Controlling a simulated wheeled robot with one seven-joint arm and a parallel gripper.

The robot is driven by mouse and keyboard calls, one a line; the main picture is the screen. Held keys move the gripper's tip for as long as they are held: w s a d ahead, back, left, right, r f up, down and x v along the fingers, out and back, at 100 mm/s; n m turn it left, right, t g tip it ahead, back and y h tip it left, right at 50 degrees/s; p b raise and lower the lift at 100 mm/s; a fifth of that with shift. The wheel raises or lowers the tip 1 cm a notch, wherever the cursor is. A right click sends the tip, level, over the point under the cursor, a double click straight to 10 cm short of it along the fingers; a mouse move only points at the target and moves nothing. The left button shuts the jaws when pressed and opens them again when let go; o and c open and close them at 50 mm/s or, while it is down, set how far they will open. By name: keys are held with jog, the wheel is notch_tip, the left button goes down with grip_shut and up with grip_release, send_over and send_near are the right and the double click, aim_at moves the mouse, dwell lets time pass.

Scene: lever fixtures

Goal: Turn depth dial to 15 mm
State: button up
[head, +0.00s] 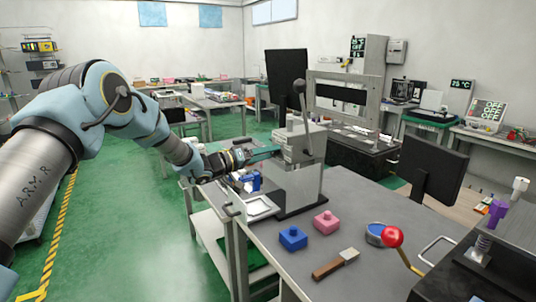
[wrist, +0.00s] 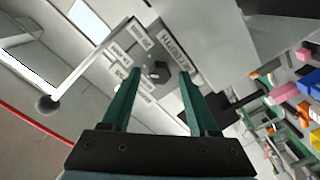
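The depth dial is a small dark knob (wrist: 158,71) on a light plate with several pale labels (wrist: 131,53) around it, seen in the wrist view. The label text is too small and tilted to read surely, so I cannot tell the dial's setting. My gripper (wrist: 157,80) is open, with its two green fingers apart and the knob showing between their tips. I cannot tell whether the fingertips reach the knob. In the head view my gripper (head: 276,151) is beside the grey machine block (head: 302,142); the dial cannot be made out there.
A lever with a dark ball (head: 299,86) rises at the machine. A blue block (head: 293,238), a pink block (head: 326,222), a wooden-handled tool (head: 335,264) and a red-balled lever (head: 392,237) are on or near the bench. A dark monitor (head: 434,167) stands at the right.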

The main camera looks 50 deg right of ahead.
jog(key=shift+a, duration=0.1)
jog(key=b+v, duration=0.4)
jog(key=v, duration=0.6)
jog(key=shift+w+a, duration=0.15)
jog(key=shift+a, duration=0.15)
